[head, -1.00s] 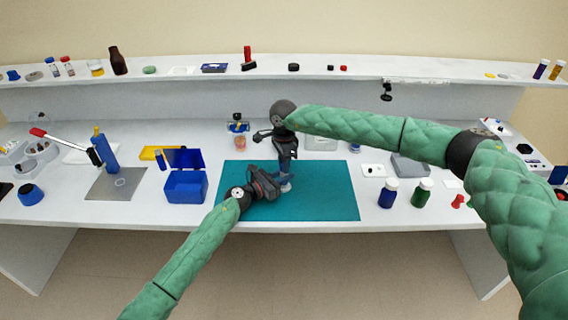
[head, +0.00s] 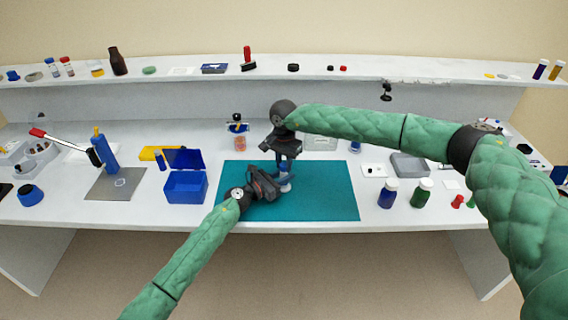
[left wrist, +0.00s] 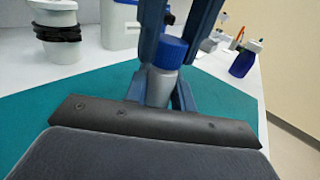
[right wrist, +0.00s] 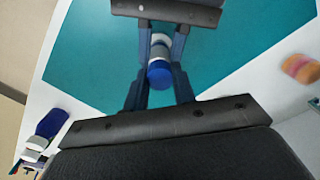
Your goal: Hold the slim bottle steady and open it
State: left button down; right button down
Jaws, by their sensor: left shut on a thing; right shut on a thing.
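The slim bottle (left wrist: 160,90) stands upright above the teal mat (head: 325,195), with a pale grey-white body and a blue cap (left wrist: 170,53) on top. My left gripper (head: 282,184) comes in from the front left and is shut on the bottle's body. My right gripper (head: 285,171) reaches down from above and is shut on the cap. The right wrist view shows the blue cap (right wrist: 159,75) between the right fingers, with the pale body beyond it. In the head view the grippers hide most of the bottle. I cannot tell whether the cap has loosened.
A blue open box (head: 186,187) stands left of the mat. A blue bottle (head: 387,195) and a green bottle (head: 422,193) stand to its right. A jar with orange contents (head: 240,142) is behind. The mat's right half is clear.

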aim_at(284, 164)
pick_arm(q)
jog(key=shift+f, duration=0.1)
pick_arm(e)
jog(key=shift+w+r, duration=0.1)
jog(key=shift+r, duration=0.3)
jog(key=shift+r, duration=0.35)
jog(key=shift+r, duration=0.4)
jog(key=shift+r, duration=1.95)
pick_arm(q)
jog(key=c, duration=1.1)
grip_release()
